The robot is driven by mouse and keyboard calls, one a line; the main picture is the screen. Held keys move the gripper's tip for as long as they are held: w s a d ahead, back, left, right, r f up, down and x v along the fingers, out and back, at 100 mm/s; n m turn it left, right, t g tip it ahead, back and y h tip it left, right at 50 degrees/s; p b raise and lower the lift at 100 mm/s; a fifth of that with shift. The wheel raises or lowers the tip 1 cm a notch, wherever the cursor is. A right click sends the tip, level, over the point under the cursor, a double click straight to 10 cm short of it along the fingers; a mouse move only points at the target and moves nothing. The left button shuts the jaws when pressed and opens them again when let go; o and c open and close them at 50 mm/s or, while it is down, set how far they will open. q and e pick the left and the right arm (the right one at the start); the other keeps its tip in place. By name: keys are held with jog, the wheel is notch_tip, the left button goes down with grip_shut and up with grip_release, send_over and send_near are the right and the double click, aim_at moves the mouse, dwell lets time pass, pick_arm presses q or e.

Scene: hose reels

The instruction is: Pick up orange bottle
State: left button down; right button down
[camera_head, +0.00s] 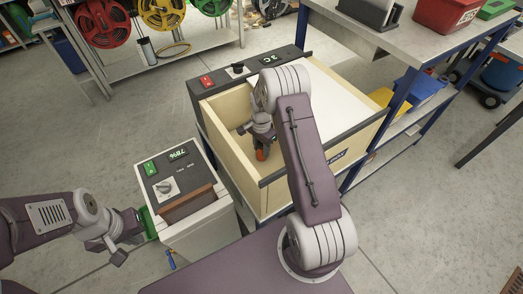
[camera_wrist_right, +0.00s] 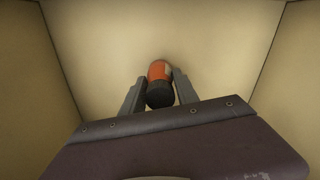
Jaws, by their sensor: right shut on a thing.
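The orange bottle (camera_head: 261,154) is inside a deep, pale wooden-walled bin (camera_head: 225,108). In the right wrist view, the bottle (camera_wrist_right: 160,70) shows an orange body and a black end facing the camera. My right gripper (camera_head: 261,141) reaches down into the bin and is shut on the bottle. In the right wrist view, the two grey fingers of this gripper (camera_wrist_right: 159,92) lie on either side of the black end. My left gripper (camera_head: 131,240) is low at the left, beside the small grey machine; its jaw opening is not clear.
The bin walls stand close around my right gripper, and a white panel (camera_head: 335,92) covers its right part. A small machine with a display (camera_head: 178,155) stands left of the bin. A workbench (camera_head: 400,40) is at the right, and hose reels (camera_head: 103,22) are at the back.

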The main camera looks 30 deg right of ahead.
notch_tip(320, 180, up, 18)
jog(key=p, duration=0.4)
jog(key=shift+r, duration=0.1)
